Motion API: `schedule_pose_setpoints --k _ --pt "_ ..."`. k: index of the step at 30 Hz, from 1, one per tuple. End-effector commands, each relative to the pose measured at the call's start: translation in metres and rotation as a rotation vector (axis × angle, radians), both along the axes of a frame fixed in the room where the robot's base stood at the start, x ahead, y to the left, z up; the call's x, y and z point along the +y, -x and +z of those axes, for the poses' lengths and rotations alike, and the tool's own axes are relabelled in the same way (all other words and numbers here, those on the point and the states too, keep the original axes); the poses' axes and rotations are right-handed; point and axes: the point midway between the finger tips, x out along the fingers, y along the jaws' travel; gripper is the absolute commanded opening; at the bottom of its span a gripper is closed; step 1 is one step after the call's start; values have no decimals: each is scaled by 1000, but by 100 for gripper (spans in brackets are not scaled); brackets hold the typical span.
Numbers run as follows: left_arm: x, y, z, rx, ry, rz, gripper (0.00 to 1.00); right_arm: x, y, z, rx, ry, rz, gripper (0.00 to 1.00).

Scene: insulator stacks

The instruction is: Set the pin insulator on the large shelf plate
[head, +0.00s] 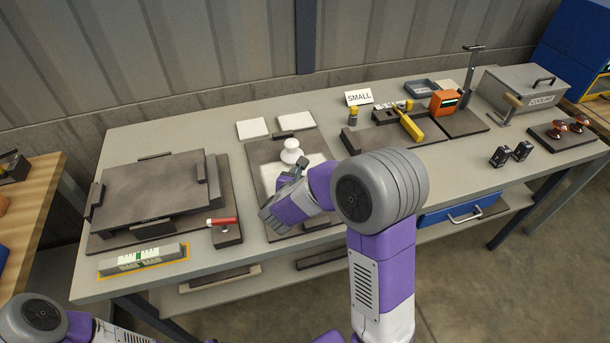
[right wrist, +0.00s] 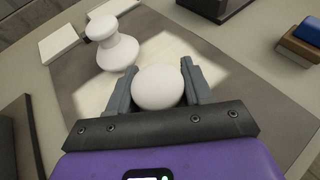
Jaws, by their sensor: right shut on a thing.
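A white pin insulator (head: 291,150) stands upright on a dark plate (head: 260,150) with a pale patch, mid-table. It also shows in the right wrist view (right wrist: 113,45). My right gripper (head: 298,170) is low over that plate, just in front of this insulator. In the right wrist view my right gripper (right wrist: 157,75) is shut on a second white, round-topped insulator (right wrist: 159,88). Its lower part is hidden, so I cannot tell whether it touches the plate. In the head view my gripper and arm mostly hide it. My left gripper is out of view. I cannot tell which plate is the large shelf plate.
Two white pads (head: 252,128) (head: 295,119) lie behind the plate. A large dark slab (head: 150,190) and a red-handled tool (head: 222,221) are at left.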

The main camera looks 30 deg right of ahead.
Motion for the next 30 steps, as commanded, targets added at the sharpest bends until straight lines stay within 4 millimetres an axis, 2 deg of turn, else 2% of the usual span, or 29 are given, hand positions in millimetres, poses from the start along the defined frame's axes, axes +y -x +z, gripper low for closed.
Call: schedule_pose_setpoints --k 5,6,11,22,30 --pt "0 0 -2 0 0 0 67 0 0 -1 -2 1 0 5" --pt "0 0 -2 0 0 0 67 0 0 -2 0 0 0 53" --pt "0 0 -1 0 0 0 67 0 0 -1 0 0 0 76" --pt "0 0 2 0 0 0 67 2 1 3 -1 -1 2 76" --pt "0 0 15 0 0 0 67 38 33 24 -1 -1 6 76"
